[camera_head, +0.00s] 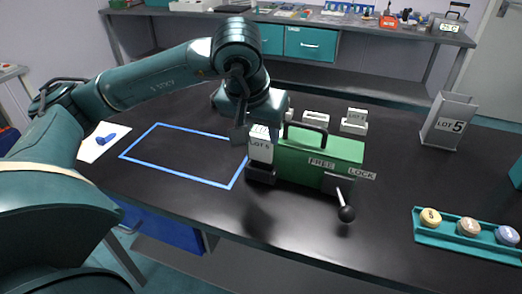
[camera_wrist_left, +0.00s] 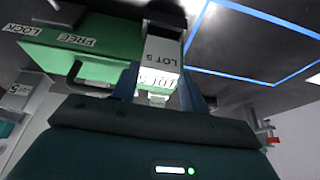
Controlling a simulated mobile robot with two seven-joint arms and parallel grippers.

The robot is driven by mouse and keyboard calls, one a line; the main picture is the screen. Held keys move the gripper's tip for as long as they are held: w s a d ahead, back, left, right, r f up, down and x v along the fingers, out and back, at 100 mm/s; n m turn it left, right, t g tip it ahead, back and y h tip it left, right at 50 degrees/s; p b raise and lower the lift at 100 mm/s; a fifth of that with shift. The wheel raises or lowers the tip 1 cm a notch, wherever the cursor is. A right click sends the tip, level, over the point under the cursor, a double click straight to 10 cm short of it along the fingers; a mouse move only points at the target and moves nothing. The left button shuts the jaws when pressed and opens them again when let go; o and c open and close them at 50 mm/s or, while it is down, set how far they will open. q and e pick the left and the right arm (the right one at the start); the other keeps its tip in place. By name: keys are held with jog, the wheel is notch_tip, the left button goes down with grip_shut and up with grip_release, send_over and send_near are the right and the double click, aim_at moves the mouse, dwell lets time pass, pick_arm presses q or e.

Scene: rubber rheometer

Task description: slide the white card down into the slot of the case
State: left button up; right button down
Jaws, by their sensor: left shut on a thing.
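The white card (camera_head: 261,148), marked LOT 5, stands about upright at the left end of the green case (camera_head: 318,160). Its lower end meets a dark block (camera_head: 262,174) there; I cannot tell how deep it sits, and the slot is hidden. My left gripper (camera_head: 259,122) is above the card and shut on its upper part. In the left wrist view the card (camera_wrist_left: 162,52) lies between the two fingers of the left gripper (camera_wrist_left: 158,88), beside the case (camera_wrist_left: 105,48). The case has a black handle and FREE and LOCK labels. My right gripper is not in view.
A lever with a black knob (camera_head: 346,213) sticks out from the case front. White blocks (camera_head: 354,121) stand behind the case. A grey LOT 5 holder (camera_head: 449,121) and a teal tray (camera_head: 466,238) with round pieces are at right. A blue taped outline (camera_head: 180,174) encloses clear table at left.

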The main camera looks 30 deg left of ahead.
aim_at(260, 150)
pick_arm(q)
jog(key=shift+f, duration=2.2)
jog(key=shift+f+b, duration=0.25)
jog(key=shift+b, duration=0.1)
jog(key=o, duration=1.2)
jog(key=shift+r, duration=0.1)
jog(key=shift+r+p, duration=0.35)
jog(key=shift+r, duration=0.1)
jog(key=v, duration=1.1)
jog(key=shift+s+r, duration=0.15)
jog(key=shift+s, duration=0.05)
